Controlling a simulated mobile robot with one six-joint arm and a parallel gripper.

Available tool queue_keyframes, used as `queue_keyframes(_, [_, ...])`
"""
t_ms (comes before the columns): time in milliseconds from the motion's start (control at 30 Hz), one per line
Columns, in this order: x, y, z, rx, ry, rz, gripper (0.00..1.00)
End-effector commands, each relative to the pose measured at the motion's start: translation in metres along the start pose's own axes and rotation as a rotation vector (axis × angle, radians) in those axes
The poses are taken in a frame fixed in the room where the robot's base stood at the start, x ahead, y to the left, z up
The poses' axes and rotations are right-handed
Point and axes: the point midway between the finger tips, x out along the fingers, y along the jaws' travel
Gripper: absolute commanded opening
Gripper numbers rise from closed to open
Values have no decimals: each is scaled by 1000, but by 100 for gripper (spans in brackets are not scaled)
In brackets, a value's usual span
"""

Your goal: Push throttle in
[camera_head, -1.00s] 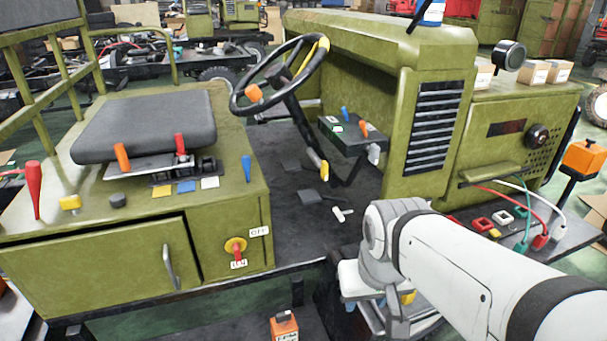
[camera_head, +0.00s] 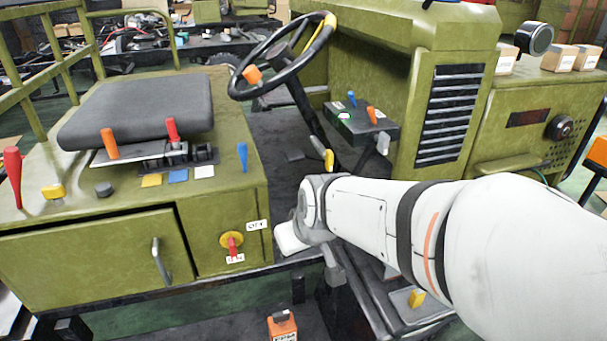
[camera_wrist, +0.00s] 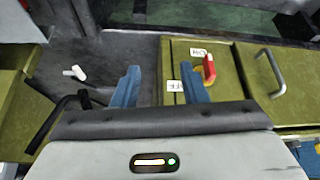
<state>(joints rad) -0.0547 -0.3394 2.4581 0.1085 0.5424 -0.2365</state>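No control is labelled throttle that I can read. A white T-shaped handle (camera_wrist: 75,73) stands by the dark floor at the left of the wrist view; my arm hides it in the head view. A red and yellow rotary switch (camera_head: 232,243) is on the green seat box, with white labels; it also shows in the wrist view (camera_wrist: 208,68), just right of my right finger. An orange lever (camera_head: 109,144), a red lever (camera_head: 172,130) and a blue lever (camera_head: 243,157) stand on the box. My gripper (camera_wrist: 158,84) is open and empty, its blue fingers wide apart.
A dark panel (camera_head: 360,122) with blue and orange levers stands beyond my arm. The steering wheel (camera_head: 280,58) rises over the footwell. The seat box (camera_head: 90,245) has a grey door handle (camera_head: 161,262). An orange box (camera_head: 283,325) sits low in front.

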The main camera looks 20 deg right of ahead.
Motion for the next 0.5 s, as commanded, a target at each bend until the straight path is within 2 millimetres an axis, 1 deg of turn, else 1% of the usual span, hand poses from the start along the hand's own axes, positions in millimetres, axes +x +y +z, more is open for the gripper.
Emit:
queue_keyframes(33, [36, 4, -13, -54, 68, 9, 40])
queue_keyframes(100, [67, 15, -40, -136, 181, 52, 40])
queue_keyframes(167, [92, 26, -60, -203, 266, 111, 40])
queue_keyframes(200, [108, 34, -73, -254, 318, 154, 40])
queue_keyframes(233, [120, 42, -80, -290, 348, 187, 40])
queue_keyframes(300, [145, 72, -91, -337, 378, 355, 40])
queue_keyframes(367, [165, 91, -99, -396, 403, 474, 40])
queue_keyframes(400, [177, 105, -102, -434, 406, 558, 40])
queue_keyframes(500, [201, 137, -101, -523, 368, 768, 40])
